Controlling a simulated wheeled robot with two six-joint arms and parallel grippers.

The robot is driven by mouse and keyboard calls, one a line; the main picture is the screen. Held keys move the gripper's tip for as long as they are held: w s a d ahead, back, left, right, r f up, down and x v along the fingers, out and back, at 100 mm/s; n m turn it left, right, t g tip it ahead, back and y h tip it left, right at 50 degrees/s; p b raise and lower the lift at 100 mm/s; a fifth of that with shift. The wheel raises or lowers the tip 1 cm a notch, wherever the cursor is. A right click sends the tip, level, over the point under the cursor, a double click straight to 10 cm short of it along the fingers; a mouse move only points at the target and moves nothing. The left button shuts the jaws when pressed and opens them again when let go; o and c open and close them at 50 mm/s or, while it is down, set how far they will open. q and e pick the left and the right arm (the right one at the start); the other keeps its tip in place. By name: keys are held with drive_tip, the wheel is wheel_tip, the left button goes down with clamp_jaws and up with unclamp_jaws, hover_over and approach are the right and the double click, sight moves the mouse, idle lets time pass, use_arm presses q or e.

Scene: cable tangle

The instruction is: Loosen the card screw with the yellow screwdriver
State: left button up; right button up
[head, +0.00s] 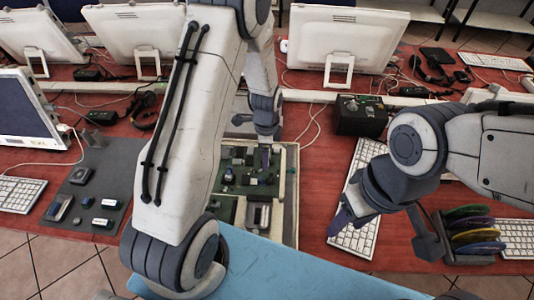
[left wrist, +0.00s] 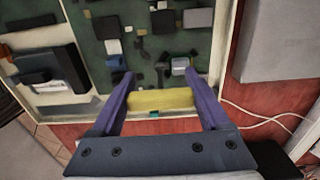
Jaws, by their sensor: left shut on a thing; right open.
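My left gripper (left wrist: 158,98) is shut on the yellow screwdriver (left wrist: 160,100), whose yellow handle spans the gap between the purple fingers in the left wrist view. The green circuit board (left wrist: 143,46) lies in a pale-rimmed tray just beyond the fingers. In the head view my left gripper (head: 265,155) points down over the board's far right part, and the screwdriver is hidden there. I cannot make out the card screw in either view. My right gripper (head: 345,222) is open and empty over a white keyboard (head: 357,235), right of the board.
A grey mat (head: 98,185) with several small parts lies left of the board. A black box (head: 360,116) stands behind the board to the right. A rack of colored spools (head: 470,235) is at the right. Monitors (head: 345,42) and loose cables line the back.

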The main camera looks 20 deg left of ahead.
use_arm(q)
drive_tip(key=shift+f, duration=0.5)
idle(1.0)
drive_tip(key=n, duration=0.3)
drive_tip(key=shift+r, duration=0.1)
drive_tip(key=shift+n+p, duration=0.35)
drive_tip(key=shift+n, duration=1.15)
drive_tip(key=n+p, duration=0.1)
drive_tip(key=n, duration=0.4)
drive_tip(key=shift+s, duration=0.1)
drive_tip(key=shift+n, duration=0.5)
